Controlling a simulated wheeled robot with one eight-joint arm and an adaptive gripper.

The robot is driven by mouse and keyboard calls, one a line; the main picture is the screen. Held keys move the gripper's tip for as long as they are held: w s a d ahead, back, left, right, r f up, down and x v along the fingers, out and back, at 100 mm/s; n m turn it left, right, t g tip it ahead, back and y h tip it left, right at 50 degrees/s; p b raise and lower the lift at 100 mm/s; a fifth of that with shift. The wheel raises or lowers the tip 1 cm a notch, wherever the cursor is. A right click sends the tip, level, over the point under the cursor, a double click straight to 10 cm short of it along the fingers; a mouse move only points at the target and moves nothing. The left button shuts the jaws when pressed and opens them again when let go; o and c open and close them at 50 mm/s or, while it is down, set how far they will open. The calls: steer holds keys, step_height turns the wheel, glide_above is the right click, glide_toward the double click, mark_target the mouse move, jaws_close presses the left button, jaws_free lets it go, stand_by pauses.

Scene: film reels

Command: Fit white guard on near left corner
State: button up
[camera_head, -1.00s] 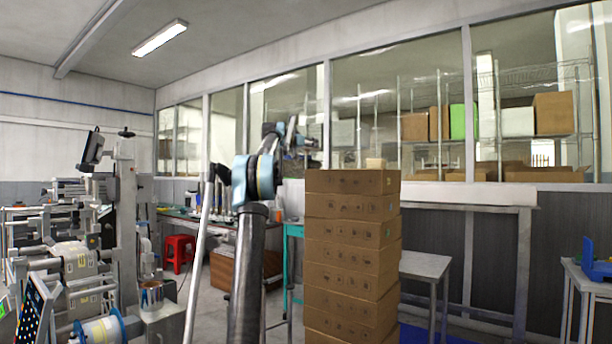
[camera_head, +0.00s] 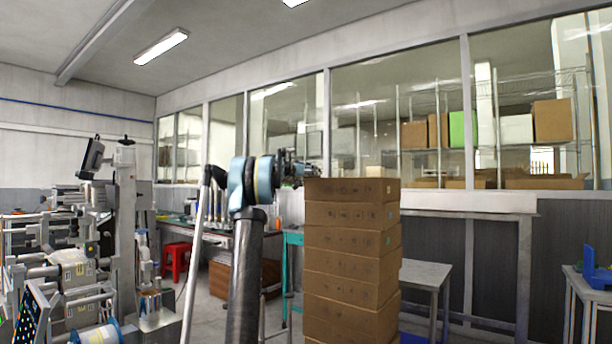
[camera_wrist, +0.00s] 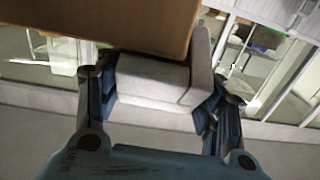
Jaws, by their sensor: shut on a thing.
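The white guard (camera_wrist: 150,80) is a pale L-shaped piece in the wrist view. My gripper (camera_wrist: 157,92) is shut on it, with a dark finger on each side. A brown box (camera_wrist: 100,22) fills the top of that view and covers part of the guard; I cannot tell whether they touch. In the head view my gripper (camera_head: 291,168) is at the upper left of the stack of brown boxes (camera_head: 352,240), around the height of its top. The guard cannot be made out there.
A grey table (camera_head: 427,275) stands right of the stack. A red stool (camera_head: 176,257) and a long workbench (camera_head: 215,236) are behind my arm. Reel machinery (camera_head: 75,265) fills the left side. A windowed wall (camera_head: 400,110) runs across the back.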

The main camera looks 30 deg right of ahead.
steer(key=shift+f, duration=0.15)
steer(key=o, duration=1.1)
steer(key=shift+o, duration=0.2)
steer(key=v, duration=1.7)
steer(key=shift+a+r, duration=0.2)
steer(key=shift+a, duration=0.05)
steer(key=shift+s, duration=0.1)
